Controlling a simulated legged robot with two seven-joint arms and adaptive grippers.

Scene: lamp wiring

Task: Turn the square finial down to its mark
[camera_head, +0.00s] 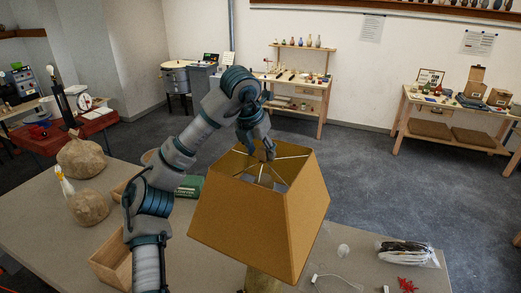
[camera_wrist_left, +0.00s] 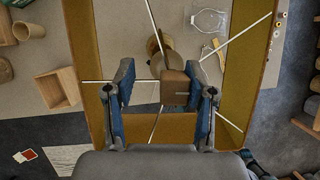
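The square finial (camera_wrist_left: 174,88) is a brown block at the middle of the lampshade's top in the left wrist view. Thin pale shade spokes spread out around it. The tan, square lampshade (camera_head: 255,225) stands on the table in the head view. My left gripper (camera_head: 258,152) points down over the shade's open top. In the left wrist view my left gripper (camera_wrist_left: 161,82) is open, with one blue finger on each side of the finial. The finial is nearer the right finger, with a clear gap to the left one. I cannot make out its mark. My right gripper is not in view.
A wooden box (camera_head: 112,262) and a green box (camera_head: 189,187) are on the table (camera_head: 40,222) left of the shade. The shade's walls surround the finial.

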